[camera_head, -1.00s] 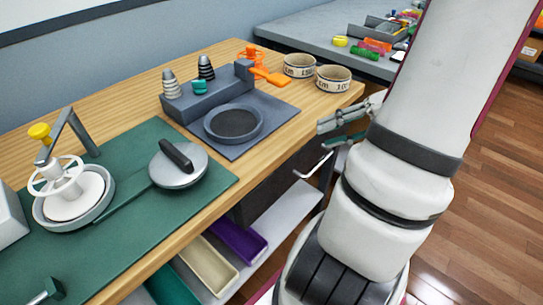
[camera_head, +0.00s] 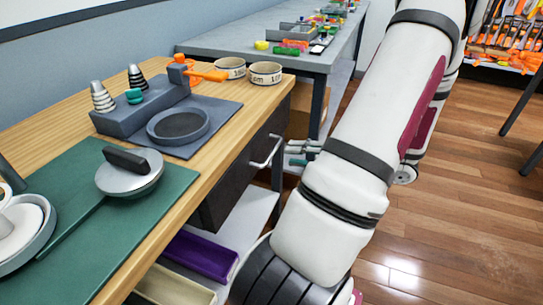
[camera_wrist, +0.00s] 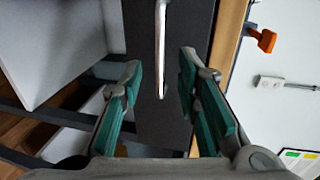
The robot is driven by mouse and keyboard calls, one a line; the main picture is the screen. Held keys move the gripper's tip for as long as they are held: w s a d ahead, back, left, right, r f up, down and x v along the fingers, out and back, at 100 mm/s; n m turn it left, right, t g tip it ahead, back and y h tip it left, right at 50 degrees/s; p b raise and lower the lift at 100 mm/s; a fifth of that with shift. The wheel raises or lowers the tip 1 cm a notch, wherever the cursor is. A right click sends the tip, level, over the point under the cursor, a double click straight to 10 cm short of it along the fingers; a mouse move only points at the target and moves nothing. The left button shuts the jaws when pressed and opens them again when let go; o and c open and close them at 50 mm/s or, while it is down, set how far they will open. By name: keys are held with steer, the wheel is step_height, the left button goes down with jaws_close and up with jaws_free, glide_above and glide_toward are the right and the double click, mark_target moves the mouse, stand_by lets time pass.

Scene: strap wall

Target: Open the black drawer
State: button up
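The black drawer (camera_head: 232,180) sits under the wooden tabletop in the head view, and its front looks flush with the table. Its pale bar handle (camera_head: 268,152) stands out from the front. My gripper (camera_head: 303,150) is just right of the handle, apart from it, and partly hidden behind my arm. In the wrist view my gripper (camera_wrist: 160,68) is open, with its teal-padded fingers spread to either side. The handle (camera_wrist: 160,45) runs upright in the picture between the two fingers, against the dark drawer front (camera_wrist: 185,50). Nothing is held.
A shelf below the drawer holds a purple tray (camera_head: 203,255) and a cream tray (camera_head: 175,288). The wooden tabletop (camera_head: 230,120) carries a pan, a grey stand and two round bowls near the edge. A grey table (camera_head: 300,50) stands behind. Wooden floor is open at right.

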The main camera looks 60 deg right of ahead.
mark_target(272, 152)
steer(key=b+x, duration=0.1)
steer(key=x, duration=0.6)
steer(key=shift+w+a, duration=0.1)
steer(key=shift+w, duration=0.05)
steer(key=shift+c, duration=0.2)
jaws_close()
